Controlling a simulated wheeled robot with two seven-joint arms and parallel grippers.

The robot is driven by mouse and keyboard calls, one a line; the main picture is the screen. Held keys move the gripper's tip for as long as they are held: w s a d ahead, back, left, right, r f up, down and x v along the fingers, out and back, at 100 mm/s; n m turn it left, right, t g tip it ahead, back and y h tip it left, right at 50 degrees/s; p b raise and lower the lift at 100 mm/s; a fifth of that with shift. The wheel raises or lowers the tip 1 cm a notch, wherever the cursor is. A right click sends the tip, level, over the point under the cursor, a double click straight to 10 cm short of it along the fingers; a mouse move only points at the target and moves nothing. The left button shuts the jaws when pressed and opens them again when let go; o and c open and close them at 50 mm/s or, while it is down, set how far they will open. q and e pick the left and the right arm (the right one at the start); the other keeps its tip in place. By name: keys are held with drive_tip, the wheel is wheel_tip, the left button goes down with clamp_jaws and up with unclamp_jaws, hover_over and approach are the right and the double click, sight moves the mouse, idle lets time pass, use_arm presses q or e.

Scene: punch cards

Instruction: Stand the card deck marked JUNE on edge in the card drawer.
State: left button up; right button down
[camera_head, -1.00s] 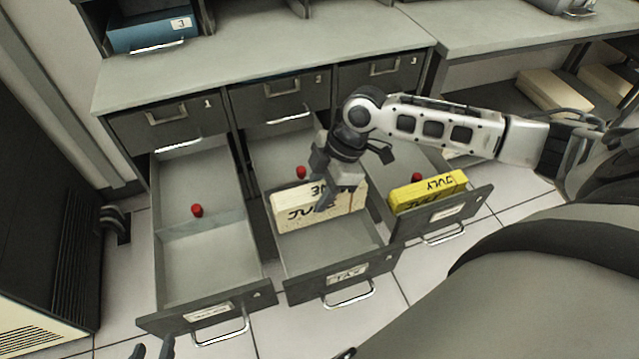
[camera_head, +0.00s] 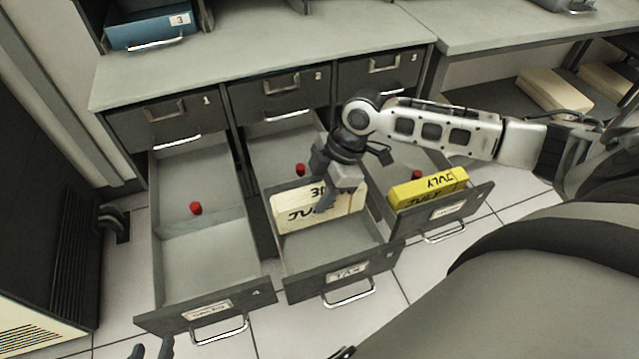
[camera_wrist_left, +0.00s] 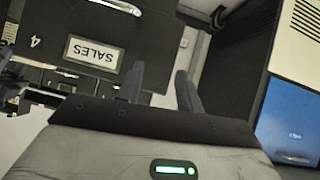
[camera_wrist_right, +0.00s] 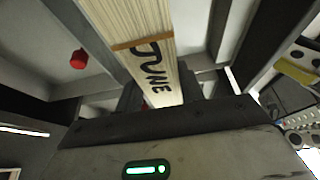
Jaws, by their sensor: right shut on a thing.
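The cream JUNE deck (camera_head: 300,210) stands upright, long edge down, in the middle drawer (camera_head: 310,255), whose front label reads TAX. A tan band crosses the deck. My right gripper (camera_head: 328,200) is shut on it from above, covering part of the lettering. In the right wrist view the deck (camera_wrist_right: 140,45) shows JUNE on its edge, running between the fingers. Whether its underside touches the drawer floor is hidden. My left gripper (camera_head: 152,350) is at the lower left edge; in the left wrist view its fingers (camera_wrist_left: 160,85) are apart and empty.
A yellow JULY deck (camera_head: 428,190) stands in the right drawer. The left drawer (camera_head: 205,265) is open, with a red knob (camera_head: 196,208) inside. Another red knob (camera_head: 300,170) is behind the JUNE deck. A SALES label (camera_wrist_left: 91,54) faces my left wrist camera.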

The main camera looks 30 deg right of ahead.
drive_tip(key=shift+f+b, duration=1)
drive_tip(key=shift+f, duration=1.05)
drive_tip(key=c, duration=0.8)
unclamp_jaws()
drive_tip(key=shift+f, duration=0.1)
drive_tip(key=p+v, duration=0.1)
drive_tip(key=v, duration=1.5)
